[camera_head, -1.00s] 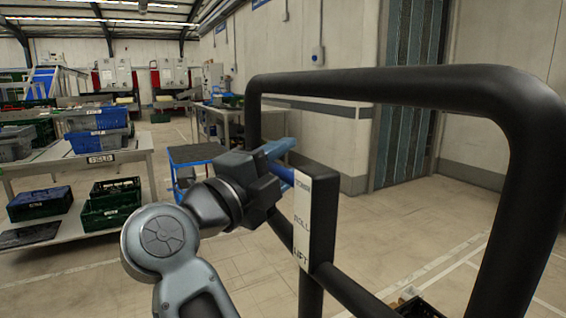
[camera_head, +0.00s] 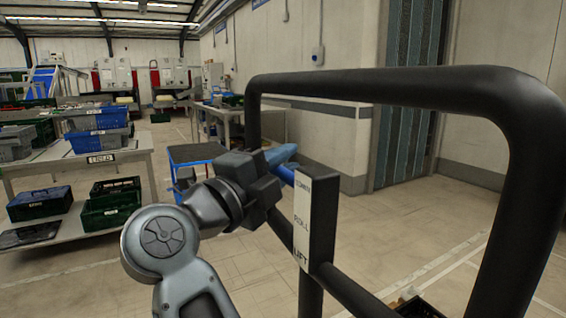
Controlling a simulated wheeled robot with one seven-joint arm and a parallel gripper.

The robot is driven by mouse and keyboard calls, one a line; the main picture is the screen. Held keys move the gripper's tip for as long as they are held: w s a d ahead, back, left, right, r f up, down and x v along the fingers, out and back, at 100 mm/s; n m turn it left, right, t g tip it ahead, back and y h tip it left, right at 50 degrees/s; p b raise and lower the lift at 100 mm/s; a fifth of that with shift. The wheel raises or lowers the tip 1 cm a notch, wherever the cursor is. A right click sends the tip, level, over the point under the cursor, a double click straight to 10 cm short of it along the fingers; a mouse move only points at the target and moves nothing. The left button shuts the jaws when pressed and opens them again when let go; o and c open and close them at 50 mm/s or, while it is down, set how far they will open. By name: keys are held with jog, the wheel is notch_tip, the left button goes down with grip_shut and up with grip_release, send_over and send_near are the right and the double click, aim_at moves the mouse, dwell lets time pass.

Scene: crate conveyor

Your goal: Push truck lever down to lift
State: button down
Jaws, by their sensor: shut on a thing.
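The truck's black tubular handle frame (camera_head: 400,85) fills the right side of the head view. A label plate (camera_head: 303,215) on its post reads a partly unclear top word, then ROLL and LIFT. The blue lever (camera_head: 284,168) stands at the top of this plate, beside the top word. My gripper (camera_head: 272,165) is shut on the lever from the left, at the height of the plate's top. The fingers and part of the lever are hard to tell apart.
A table (camera_head: 105,162) with blue and green crates stands at the left. A low blue trolley (camera_head: 197,153) stands behind my gripper. A wall and a grey strip door (camera_head: 405,125) are behind the frame. The floor between is clear.

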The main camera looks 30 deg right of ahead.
jog(key=shift+p, duration=0.4)
jog(key=n+p, duration=0.1)
jog(key=p, duration=0.1)
jog(key=f+n+y+p, duration=0.1)
jog(key=p, duration=0.2)
jog(key=shift+s+f+n+p, duration=0.1)
jog(key=shift+f+n+p, duration=0.2)
jog(key=shift+p, duration=0.05)
jog(key=shift+s+f+n+y+p, duration=0.2)
jog(key=shift+f+n+y+p, duration=0.2)
jog(key=shift+f+n+p, duration=0.8)
jog(key=shift+r+m+p, duration=0.2)
jog(key=shift+m+p, duration=0.1)
jog(key=shift+m, duration=0.1)
jog(key=c, duration=1.1)
grip_release()
jog(key=shift+o, duration=0.2)
jog(key=shift+w+m+b, duration=0.1)
jog(key=shift+m+b, duration=0.2)
jog(key=shift+b, duration=0.7)
